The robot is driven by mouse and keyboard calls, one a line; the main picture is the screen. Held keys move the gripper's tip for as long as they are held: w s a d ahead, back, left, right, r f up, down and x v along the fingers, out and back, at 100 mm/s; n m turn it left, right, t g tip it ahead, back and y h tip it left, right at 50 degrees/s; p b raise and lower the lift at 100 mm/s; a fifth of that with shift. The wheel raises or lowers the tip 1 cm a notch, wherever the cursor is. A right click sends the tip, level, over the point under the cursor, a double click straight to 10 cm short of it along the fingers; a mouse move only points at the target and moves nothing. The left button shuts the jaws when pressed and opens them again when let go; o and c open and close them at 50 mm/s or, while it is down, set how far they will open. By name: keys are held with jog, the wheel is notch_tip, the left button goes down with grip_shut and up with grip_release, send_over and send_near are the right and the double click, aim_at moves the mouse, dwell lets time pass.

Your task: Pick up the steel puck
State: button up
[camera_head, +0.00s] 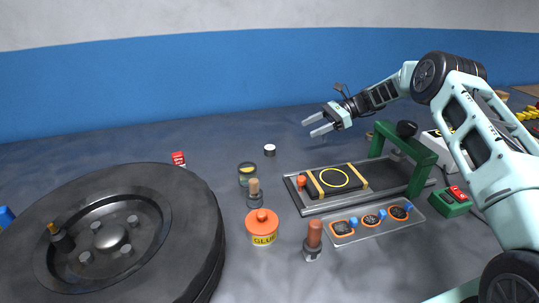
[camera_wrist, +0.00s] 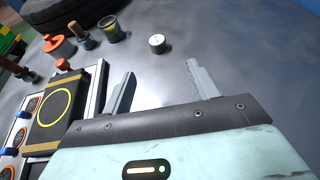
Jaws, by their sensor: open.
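The steel puck (camera_head: 270,150) is a small short cylinder with a pale top and dark side. It stands on the grey floor toward the back, left of my gripper. In the wrist view the puck (camera_wrist: 157,43) shows ahead of the fingers, between their lines and apart from them. My gripper (camera_head: 316,126) is open and empty, held to the right of the puck in the head view. Its two spread fingers also show in the wrist view (camera_wrist: 158,82).
A black tire (camera_head: 200,235) lies at front left. An orange glue pot (camera_head: 263,230), an olive tin (camera_head: 247,173) and a brush stand near the middle. Floor around the puck is clear.

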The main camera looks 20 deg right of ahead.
jog(key=b, duration=0.3)
send_near(271, 147)
jog(key=x, duration=0.5)
jog(key=shift+w+f, duration=0.15)
jog(key=shift+f, duration=0.05)
jog(key=b+x, duration=0.1)
jog(key=x, duration=0.4)
jog(key=shift+a, duration=0.3)
jog(key=c, duration=1.2)
